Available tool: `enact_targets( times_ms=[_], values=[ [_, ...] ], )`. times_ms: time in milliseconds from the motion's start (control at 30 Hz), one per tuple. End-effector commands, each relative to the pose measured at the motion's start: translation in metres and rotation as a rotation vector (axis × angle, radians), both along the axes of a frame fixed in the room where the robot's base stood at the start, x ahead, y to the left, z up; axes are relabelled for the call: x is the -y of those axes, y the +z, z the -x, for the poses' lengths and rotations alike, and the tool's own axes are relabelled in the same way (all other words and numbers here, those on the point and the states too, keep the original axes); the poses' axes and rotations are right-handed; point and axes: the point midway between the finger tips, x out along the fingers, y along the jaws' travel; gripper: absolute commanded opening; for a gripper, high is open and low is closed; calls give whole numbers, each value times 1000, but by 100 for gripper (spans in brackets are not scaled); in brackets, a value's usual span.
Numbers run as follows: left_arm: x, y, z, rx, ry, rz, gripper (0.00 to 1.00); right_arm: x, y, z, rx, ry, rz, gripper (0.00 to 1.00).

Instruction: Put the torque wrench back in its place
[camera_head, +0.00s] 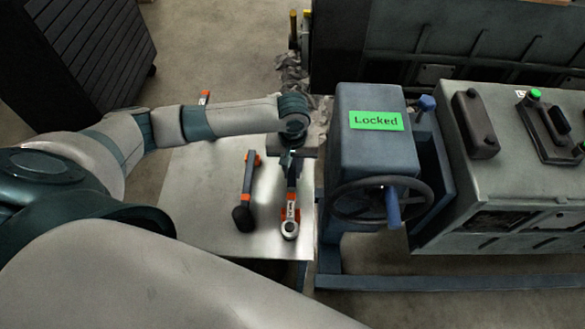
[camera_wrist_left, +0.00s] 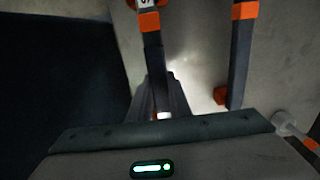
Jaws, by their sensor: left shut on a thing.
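The torque wrench (camera_head: 291,205), a dark bar with orange bands, a white label and a grey ring-shaped end, is over the metal table (camera_head: 190,190) near its right edge. My left gripper (camera_head: 291,158) is shut on its far part; the ring end points towards the near side. In the left wrist view the wrench (camera_wrist_left: 152,45) runs down between the fingers of the gripper (camera_wrist_left: 163,105). I cannot tell whether it touches the table. My right gripper is not in view.
A second dark tool with orange parts (camera_head: 246,192) lies just left of the wrench. Another orange-marked item (camera_head: 204,97) shows at the table's far side. A blue-grey stand with a handwheel (camera_head: 376,200) and a "Locked" sign stands right of the table. The table's left part is bare.

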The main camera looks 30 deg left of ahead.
Motion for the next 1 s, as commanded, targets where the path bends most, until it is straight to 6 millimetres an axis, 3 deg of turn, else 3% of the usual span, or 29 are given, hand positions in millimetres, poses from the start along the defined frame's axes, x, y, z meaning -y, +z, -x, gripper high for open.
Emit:
enact_targets(
  times_ms=[367,1000],
  values=[
    [0,-1,0,0,0,1,0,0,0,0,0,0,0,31],
    [0,-20,0,0,1,1,0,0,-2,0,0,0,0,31]
  ],
)
